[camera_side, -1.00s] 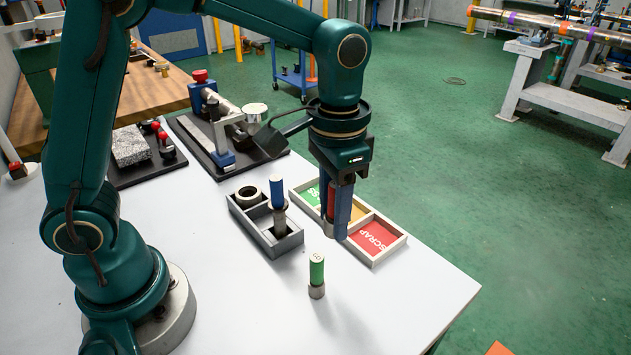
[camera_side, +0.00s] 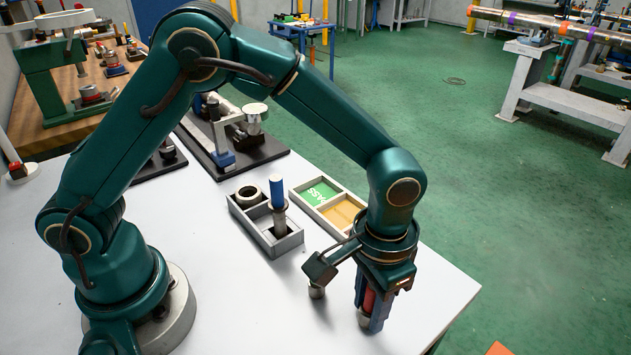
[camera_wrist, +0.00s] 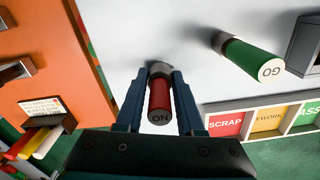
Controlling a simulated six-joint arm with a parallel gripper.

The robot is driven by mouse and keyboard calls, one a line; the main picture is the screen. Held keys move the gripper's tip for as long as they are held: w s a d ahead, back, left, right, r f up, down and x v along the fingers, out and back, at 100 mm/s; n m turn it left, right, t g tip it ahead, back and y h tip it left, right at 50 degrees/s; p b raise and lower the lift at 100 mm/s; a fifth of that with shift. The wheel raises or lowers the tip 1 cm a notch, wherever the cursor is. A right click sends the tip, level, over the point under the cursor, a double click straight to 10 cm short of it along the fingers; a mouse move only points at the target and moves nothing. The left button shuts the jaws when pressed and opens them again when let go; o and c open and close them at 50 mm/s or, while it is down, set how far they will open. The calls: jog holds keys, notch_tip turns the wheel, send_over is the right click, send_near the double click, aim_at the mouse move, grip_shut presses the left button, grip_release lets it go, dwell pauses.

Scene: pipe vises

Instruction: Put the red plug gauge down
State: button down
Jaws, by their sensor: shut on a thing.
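The red plug gauge (camera_side: 369,300) is upright between the fingers of my gripper (camera_side: 369,318), which is shut on it low over the front right of the white table (camera_side: 240,310). In the wrist view the red gauge (camera_wrist: 159,98) has "NO" on its dark end cap and a metal end pointing at the table. It sits between both fingers of my gripper (camera_wrist: 160,80). Whether its metal end touches the table I cannot tell.
The green GO gauge (camera_wrist: 252,58) stands close by; its metal base (camera_side: 316,292) shows in the side view. A grey holder (camera_side: 290,243) bears a ring and a blue-handled gauge (camera_side: 277,192). The sorting tray (camera_side: 318,217) is behind my arm. The table's right edge is near.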

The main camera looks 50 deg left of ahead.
jog(key=shift+f, duration=0.1)
jog(key=c, duration=0.5)
grip_release()
